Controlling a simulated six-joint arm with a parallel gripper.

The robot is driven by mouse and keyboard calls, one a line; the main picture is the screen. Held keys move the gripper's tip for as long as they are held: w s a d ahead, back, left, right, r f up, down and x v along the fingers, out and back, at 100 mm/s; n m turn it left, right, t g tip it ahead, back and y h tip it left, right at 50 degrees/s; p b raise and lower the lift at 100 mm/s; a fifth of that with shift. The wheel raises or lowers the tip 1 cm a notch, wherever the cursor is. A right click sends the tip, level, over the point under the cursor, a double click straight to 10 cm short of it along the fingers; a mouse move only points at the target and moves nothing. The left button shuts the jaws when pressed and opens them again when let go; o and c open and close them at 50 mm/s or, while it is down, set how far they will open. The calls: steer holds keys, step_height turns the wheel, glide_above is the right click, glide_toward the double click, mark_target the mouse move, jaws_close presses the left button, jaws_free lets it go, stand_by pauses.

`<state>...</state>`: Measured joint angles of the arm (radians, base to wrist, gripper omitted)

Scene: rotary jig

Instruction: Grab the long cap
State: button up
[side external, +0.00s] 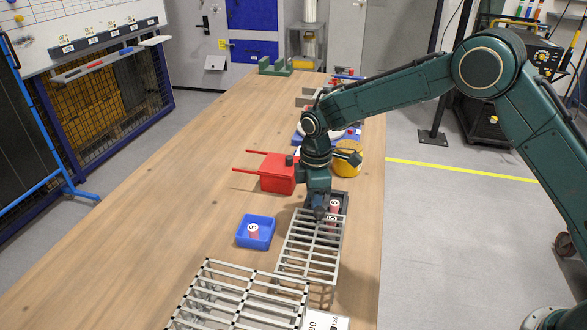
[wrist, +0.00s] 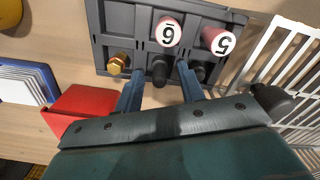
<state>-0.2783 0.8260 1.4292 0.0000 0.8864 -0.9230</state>
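A dark tray (wrist: 95,20) with compartments lies below my gripper (wrist: 160,68) in the wrist view. A black rounded cap (wrist: 159,74) stands in its front middle compartment, between my two blue fingers. The fingers are apart, one on each side of it; I cannot tell whether they touch it. Another dark piece (wrist: 198,72) sits just right of the right finger, partly hidden. Which one is the long cap is not clear from shape alone. In the side view my gripper (side external: 320,212) points down at the tray (side external: 345,199) and hides part of it.
A red box (side external: 277,172) and a blue bin (side external: 268,222) stand left. Bare table lies further left.

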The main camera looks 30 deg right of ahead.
jaws_close()
steer(key=shift+r, duration=0.2)
stand_by(0.3)
step_height(320, 180, up, 20)
steer(key=shift+f, duration=0.15)
stand_by(0.5)
stand_by(0.4)
